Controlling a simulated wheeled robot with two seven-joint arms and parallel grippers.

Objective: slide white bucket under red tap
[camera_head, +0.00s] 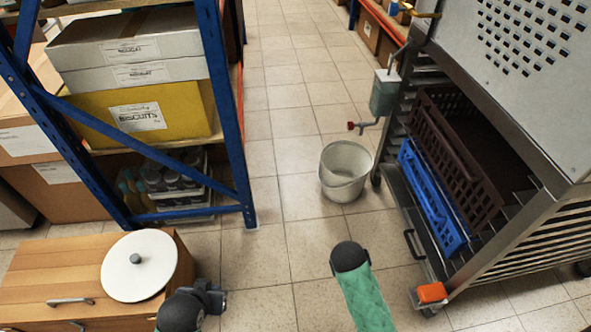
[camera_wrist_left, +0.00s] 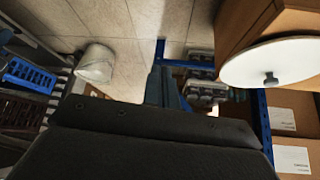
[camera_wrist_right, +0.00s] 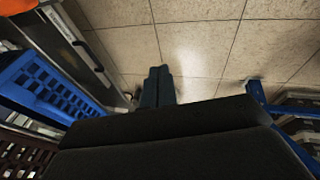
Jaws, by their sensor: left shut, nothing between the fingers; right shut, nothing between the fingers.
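The white bucket (camera_head: 342,188) stands upright on the tiled floor, left of the metal rack. It also shows in the left wrist view (camera_wrist_left: 96,65). The red tap (camera_head: 362,126) sticks out leftward from a grey-green tank (camera_head: 384,93) on the rack's side. In the head view the tap appears just above the bucket's far rim; I cannot tell whether it is directly over the opening. My left gripper (camera_head: 213,298) is shut and empty beside the wooden cabinet, well away from the bucket. My right gripper (camera_wrist_right: 158,86) is shut and empty; the bucket is not in its view.
The metal rack (camera_head: 505,60) holds a blue crate (camera_head: 432,200) and a brown crate. A blue-framed shelf (camera_head: 232,130) with boxes stands left. A wooden cabinet (camera_head: 40,270) with a round white lid (camera_head: 150,262) is at front left. Floor between shelf and rack is clear around the bucket.

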